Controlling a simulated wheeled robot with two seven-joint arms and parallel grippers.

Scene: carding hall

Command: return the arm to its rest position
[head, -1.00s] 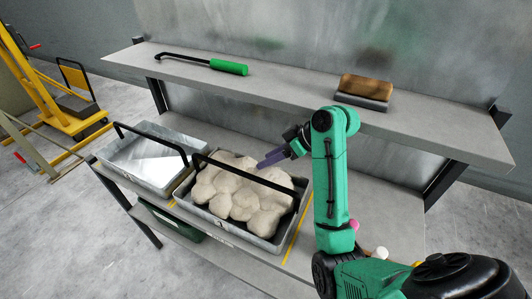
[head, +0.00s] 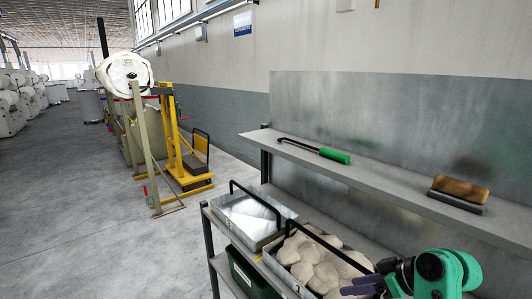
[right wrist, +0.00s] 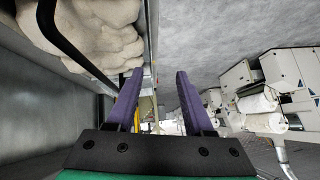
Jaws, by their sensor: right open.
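My right arm is green and comes in at the lower right of the head view. Its gripper (head: 362,286) has purple fingers and is beside and partly in front of the tray of pale fibre lumps (head: 318,262). In the right wrist view, the gripper (right wrist: 159,100) has its two purple fingers apart with nothing between them. The fibre lumps also show at the upper left of that view (right wrist: 100,30). My left gripper is not in either view.
An empty metal tray (head: 245,224) with a black handle stands left of the full one. The shelf above (head: 375,185) holds a green-handled tool (head: 333,155) and a brush-like block (head: 460,189). A yellow lifting trolley (head: 180,150) stands beyond, with open floor (head: 90,200) to the left.

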